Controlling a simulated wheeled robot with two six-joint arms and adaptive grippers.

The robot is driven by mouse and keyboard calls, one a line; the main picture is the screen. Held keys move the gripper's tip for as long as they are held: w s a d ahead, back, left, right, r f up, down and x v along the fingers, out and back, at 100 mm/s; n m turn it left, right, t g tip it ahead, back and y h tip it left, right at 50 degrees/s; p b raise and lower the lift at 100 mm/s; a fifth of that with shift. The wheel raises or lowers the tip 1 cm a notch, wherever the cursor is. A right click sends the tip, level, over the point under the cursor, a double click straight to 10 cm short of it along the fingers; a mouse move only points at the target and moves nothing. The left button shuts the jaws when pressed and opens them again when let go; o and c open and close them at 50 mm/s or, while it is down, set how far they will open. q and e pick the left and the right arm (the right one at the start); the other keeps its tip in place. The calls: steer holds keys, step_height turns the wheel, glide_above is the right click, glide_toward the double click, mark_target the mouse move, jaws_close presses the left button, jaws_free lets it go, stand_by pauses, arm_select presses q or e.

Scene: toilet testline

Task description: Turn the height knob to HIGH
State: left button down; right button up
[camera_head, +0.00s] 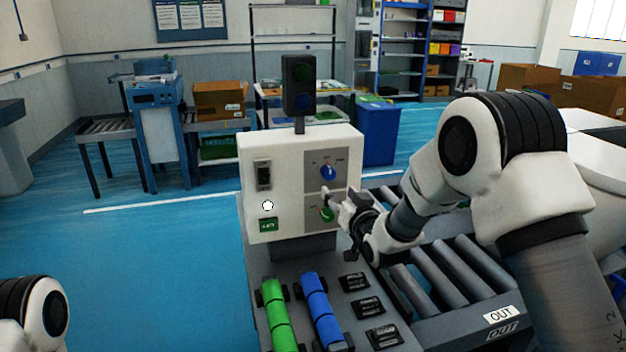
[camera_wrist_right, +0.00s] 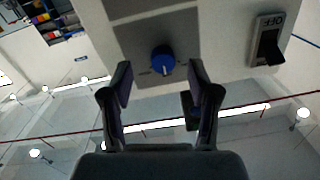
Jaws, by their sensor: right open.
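A white control box (camera_head: 255,150) stands on the grey bench. Its front has a blue knob (camera_head: 327,172) on an upper grey plate and a green knob (camera_head: 327,214) below. The plate labels are too small to read, so I cannot tell which is the height knob. The blue knob's white mark points roughly up. My right gripper (camera_head: 338,198) is open in front of the box, near the green knob in the head view. In the right wrist view, upside down, the blue knob (camera_wrist_right: 163,60) appears between the open fingertips (camera_wrist_right: 160,75), apparently untouched. My left gripper is out of view.
A switch (camera_head: 263,175) and a green button (camera_head: 268,225) are on the box's left side. A dark signal light (camera_head: 299,82) rises above it. Green (camera_head: 278,315) and blue (camera_head: 321,310) cylinders lie in front. A roller conveyor (camera_head: 450,270) runs at right.

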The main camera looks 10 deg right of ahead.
mark_target(330, 175)
steer(key=w, duration=0.2)
steer(key=w+r+p, duration=0.1)
steer(key=w, duration=0.1)
steer(key=w+p, duration=0.1)
steer(key=w, duration=0.1)
steer(key=shift+a+r, duration=0.15)
steer(key=shift+r, duration=0.25)
steer(key=shift+w, duration=0.2)
steer(key=shift+r, duration=0.2)
steer(key=shift+s, duration=0.15)
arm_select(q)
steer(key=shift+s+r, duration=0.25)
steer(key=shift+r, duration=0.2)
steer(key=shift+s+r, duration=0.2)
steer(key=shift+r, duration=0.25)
arm_select(e)
steer(key=shift+f, duration=0.1)
steer(key=c, duration=1.2)
